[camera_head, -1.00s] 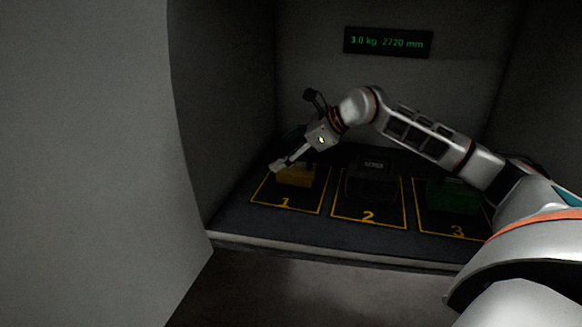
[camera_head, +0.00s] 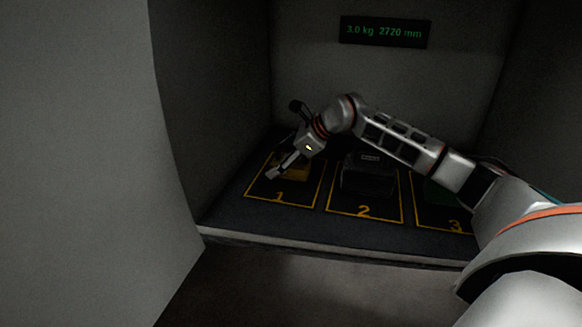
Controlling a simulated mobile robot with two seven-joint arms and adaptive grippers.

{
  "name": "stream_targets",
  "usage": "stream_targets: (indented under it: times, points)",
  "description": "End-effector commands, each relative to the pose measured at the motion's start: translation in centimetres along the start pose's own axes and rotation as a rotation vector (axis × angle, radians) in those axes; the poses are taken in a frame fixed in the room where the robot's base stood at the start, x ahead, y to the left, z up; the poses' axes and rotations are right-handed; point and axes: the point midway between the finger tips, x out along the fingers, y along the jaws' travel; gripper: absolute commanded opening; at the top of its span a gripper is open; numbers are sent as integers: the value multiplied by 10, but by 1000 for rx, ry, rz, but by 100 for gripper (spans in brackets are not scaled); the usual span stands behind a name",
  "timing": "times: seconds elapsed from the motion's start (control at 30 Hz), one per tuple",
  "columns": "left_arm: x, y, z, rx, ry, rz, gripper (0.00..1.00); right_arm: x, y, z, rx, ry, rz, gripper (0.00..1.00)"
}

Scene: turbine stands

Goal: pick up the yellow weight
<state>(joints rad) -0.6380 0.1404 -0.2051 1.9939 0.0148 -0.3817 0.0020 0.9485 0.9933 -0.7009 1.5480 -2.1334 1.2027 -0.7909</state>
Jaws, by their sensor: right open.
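The yellow weight (camera_head: 299,172) sits on the pad marked 1 at the left of the shelf. It is dim and partly hidden by my right gripper. My right gripper (camera_head: 285,143) is open, just above and in front of the weight. One pale finger slants down across the weight's left side, and a dark part sticks up at the upper left. I cannot tell whether the finger touches the weight. My left gripper is not in view.
A dark weight (camera_head: 368,175) sits on pad 2. A green weight (camera_head: 437,193) on pad 3 is mostly behind my right arm. A wall display (camera_head: 385,32) reads "3.0 kg 2720 mm". A grey wall (camera_head: 80,150) stands close at the left.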

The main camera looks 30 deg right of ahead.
Motion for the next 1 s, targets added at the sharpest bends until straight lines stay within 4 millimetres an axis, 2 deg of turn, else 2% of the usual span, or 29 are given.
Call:
stream_targets:
  times: [0.17, 0.2, 0.4, 0.43, 0.77, 1.0]
  points:
    - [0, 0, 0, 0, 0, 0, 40, 0, 0, 0, 0, 0, -1, 81]
    - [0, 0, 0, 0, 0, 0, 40, 0, 0, 0, 0, 0, 0, 78]
    - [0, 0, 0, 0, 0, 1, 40, 0, 0, 0, 0, 0, 0, 26]
    - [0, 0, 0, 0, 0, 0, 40, 0, 0, 0, 0, 0, 0, 22]
    - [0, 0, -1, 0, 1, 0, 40, -3, -1, 4, -1, -4, -2, 22]
    - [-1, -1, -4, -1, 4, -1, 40, -20, -6, 20, -2, -6, -4, 22]
